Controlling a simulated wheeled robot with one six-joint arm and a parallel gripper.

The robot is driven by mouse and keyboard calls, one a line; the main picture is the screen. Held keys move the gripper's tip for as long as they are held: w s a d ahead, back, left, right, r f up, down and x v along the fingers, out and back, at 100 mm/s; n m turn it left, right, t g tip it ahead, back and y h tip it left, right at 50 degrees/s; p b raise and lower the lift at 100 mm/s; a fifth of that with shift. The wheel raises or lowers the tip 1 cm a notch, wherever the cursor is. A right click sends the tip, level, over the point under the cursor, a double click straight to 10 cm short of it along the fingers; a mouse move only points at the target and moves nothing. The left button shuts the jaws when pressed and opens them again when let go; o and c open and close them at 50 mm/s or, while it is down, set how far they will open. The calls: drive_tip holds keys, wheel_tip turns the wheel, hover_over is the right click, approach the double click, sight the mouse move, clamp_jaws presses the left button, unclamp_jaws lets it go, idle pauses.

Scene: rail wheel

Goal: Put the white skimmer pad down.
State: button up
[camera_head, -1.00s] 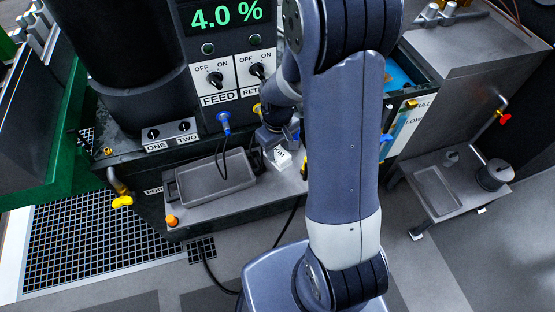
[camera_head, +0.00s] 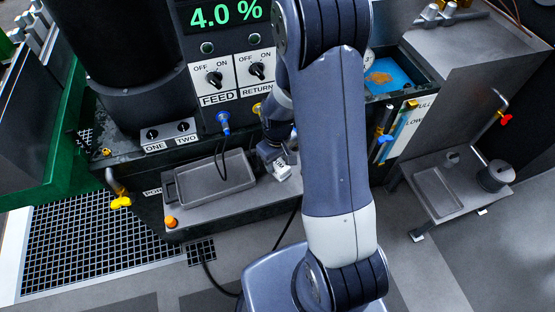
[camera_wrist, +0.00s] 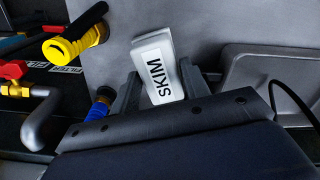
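The white skimmer pad (camera_wrist: 158,65), marked SKIM, sits between the two fingers of my gripper (camera_wrist: 158,92) in the wrist view. The fingers lie against its two sides, and its far end sticks out beyond them. In the head view the pad (camera_head: 283,172) shows below my gripper (camera_head: 272,152), over the right part of the grey shelf, just right of the shallow tray (camera_head: 217,184). I cannot tell whether the pad touches the shelf. The tray's edge (camera_wrist: 232,62) also shows at the right in the wrist view.
The control panel with FEED and RETURN knobs (camera_head: 215,78) stands behind the shelf. An orange button (camera_head: 171,221) is at the shelf's front left. A yellow fitting (camera_wrist: 75,42) and a red-handled valve (camera_wrist: 14,70) lie left of my gripper. A blue-lined basin (camera_head: 385,75) is at the right.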

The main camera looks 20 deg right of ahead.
sight(277, 163)
wheel_tip(277, 163, up, 12)
drive_tip(key=p, duration=0.1)
drive_tip(key=shift+r+p, duration=0.2)
drive_tip(key=shift+p, duration=0.1)
idle(0.3)
drive_tip(key=shift+f, duration=0.1)
wheel_tip(277, 163, down, 13)
drive_tip(key=shift+r+b, duration=0.15)
drive_tip(key=shift+b, duration=0.85)
drive_tip(key=shift+r+p, duration=0.4)
drive_tip(key=shift+r, duration=0.6)
